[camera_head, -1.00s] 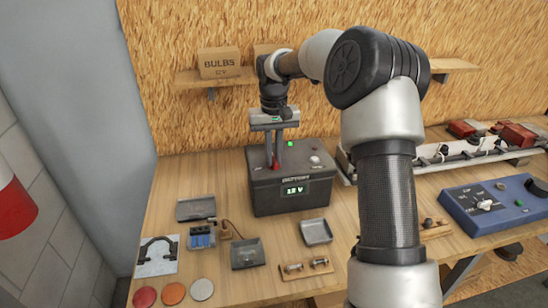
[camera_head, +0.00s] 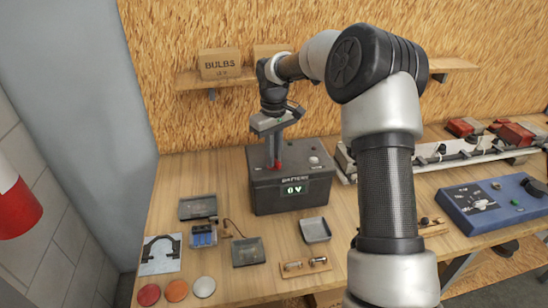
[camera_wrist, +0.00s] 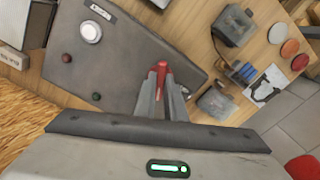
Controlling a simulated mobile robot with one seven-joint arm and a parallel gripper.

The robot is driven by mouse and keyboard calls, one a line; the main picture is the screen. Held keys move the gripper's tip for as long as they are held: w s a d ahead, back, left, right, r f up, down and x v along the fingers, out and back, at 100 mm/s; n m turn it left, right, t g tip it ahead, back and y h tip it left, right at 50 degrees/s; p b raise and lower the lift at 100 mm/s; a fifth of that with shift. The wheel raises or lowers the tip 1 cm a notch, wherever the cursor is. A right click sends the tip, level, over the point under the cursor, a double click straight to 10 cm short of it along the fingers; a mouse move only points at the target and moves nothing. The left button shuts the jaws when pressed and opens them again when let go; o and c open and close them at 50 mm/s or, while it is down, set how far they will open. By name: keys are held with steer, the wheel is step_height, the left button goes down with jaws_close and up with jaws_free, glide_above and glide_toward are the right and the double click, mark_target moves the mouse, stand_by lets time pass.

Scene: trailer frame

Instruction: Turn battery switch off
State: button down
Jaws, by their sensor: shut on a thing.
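The dark grey battery box (camera_head: 290,205) stands on the wooden bench, and its front display (camera_head: 294,189) reads 0 V. A red switch handle (camera_wrist: 161,67) is on its top and also shows in the head view (camera_head: 278,166). My gripper (camera_head: 276,162) reaches down from above, shut on the red handle; its fingers (camera_wrist: 161,88) sit on either side of it in the wrist view. The fingers hide part of the handle. A dull green lamp (camera_wrist: 96,96) and a small dark red lamp (camera_wrist: 66,57) are on the box top, near a white round knob (camera_wrist: 90,32).
Small grey trays (camera_head: 314,230), a blue fuse-like block (camera_head: 203,236) and coloured discs (camera_head: 176,290) lie in front of the box. A blue control panel (camera_head: 490,205) and a long rail of parts (camera_head: 455,150) are at right. A shelf with a BULBS box (camera_head: 220,63) is behind.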

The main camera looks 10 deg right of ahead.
steer(key=n+p, duration=0.1)
steer(key=n, duration=0.2)
steer(key=shift+r+p, duration=0.15)
steer(key=shift+p, duration=0.2)
steer(key=shift+n+p, duration=0.35)
steer(key=shift+n, duration=0.65)
steer(key=shift+n, duration=0.7)
steer(key=n, duration=0.3)
steer(key=shift+n, duration=0.4)
steer(key=n, duration=0.3)
steer(key=c, duration=1.7)
jaws_free()
